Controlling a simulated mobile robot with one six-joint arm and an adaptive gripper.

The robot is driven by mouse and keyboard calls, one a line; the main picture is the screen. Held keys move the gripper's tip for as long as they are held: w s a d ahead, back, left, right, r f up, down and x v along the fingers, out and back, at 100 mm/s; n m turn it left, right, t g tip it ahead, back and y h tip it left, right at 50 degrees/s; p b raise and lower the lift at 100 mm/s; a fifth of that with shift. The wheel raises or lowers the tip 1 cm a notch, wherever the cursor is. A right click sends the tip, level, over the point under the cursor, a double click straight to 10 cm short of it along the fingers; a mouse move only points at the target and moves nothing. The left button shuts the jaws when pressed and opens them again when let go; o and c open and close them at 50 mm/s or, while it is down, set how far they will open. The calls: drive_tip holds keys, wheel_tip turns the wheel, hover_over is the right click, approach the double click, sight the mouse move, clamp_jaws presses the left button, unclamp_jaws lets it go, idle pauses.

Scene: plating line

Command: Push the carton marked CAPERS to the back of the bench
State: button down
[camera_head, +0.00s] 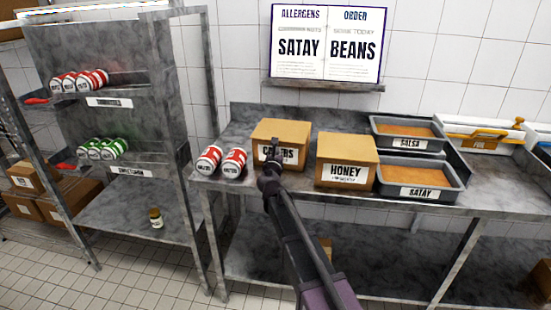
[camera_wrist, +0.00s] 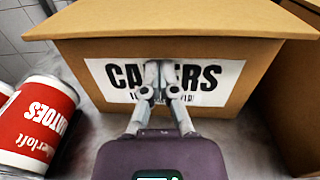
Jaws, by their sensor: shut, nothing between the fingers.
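The carton marked CAPERS (camera_head: 281,131) is a brown cardboard box with a white label, standing on the metal bench (camera_head: 450,194). In the wrist view the carton (camera_wrist: 190,22) fills most of the picture, with its label facing me. My gripper (camera_head: 274,158) is in front of the carton's label face, and its shut fingers show in the wrist view (camera_wrist: 163,78). The fingers cover the middle of the label. They are at or very near the face; I cannot tell whether they touch it. Nothing is between them.
Two red-labelled cans (camera_head: 222,161) lie left of the carton, one close by in the wrist view (camera_wrist: 38,122). The HONEY carton (camera_head: 346,160) stands close on the right. Trays marked SALSA (camera_head: 407,143) and SATAY (camera_head: 421,191) are further right. A raised edge runs along the bench's back.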

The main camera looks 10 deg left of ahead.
drive_tip(key=w, duration=1.2)
drive_tip(key=shift+a, duration=0.15)
drive_tip(key=shift+s, duration=0.1)
drive_tip(key=s, duration=1.2)
